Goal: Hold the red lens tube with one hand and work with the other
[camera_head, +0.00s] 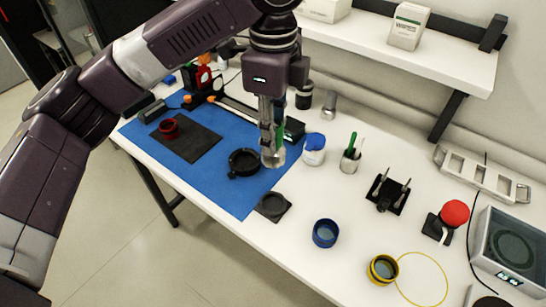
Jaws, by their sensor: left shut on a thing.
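The red lens tube (169,127) is a short red ring standing on a dark square mat (198,142) at the left of the blue bench mat. No gripper touches it. My left gripper (270,135) reaches down over the right part of the blue mat, well to the right of the red tube. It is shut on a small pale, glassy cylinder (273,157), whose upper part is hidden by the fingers. A blue ring (325,233) and a yellow ring (382,269) stand on the white bench at the front. My right gripper is not in view.
A black round clamp (243,162) lies on the blue mat (222,198). A blue-lidded jar (314,149), a cup with green-handled tools (350,160), a black stand (387,194) and a red button (454,213) occupy the bench. A shelf (440,60) overhangs the back.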

